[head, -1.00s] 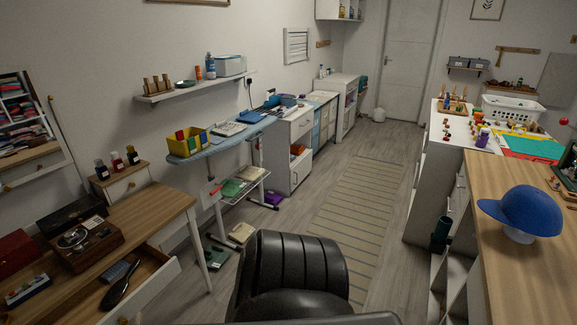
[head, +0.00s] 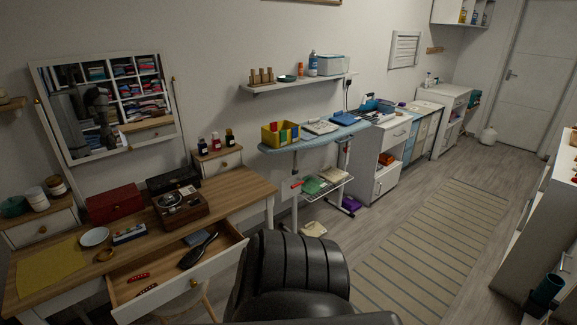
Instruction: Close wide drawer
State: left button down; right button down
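The wide drawer (head: 205,285) of the wooden-topped vanity table (head: 244,186) is pulled out at the lower left in the head view. Its white front has a round knob (head: 194,283). Inside it lie a dark hairbrush (head: 198,250), red-handled items (head: 138,277) and a grey-blue item (head: 198,237). Neither of my grippers shows in the head view, so none is seen touching the drawer.
A black padded chair-like shape (head: 295,275) fills the lower middle, close to the drawer's right end. An ironing board (head: 315,137) stands beyond the vanity. Open floor with a striped rug (head: 425,235) lies to the right.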

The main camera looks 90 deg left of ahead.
aim_at(162, 264)
jog(key=u, duration=2.55)
jog(key=k, duration=1.25)
jog(key=u, duration=1.05)
jog(key=i, duration=1.65)
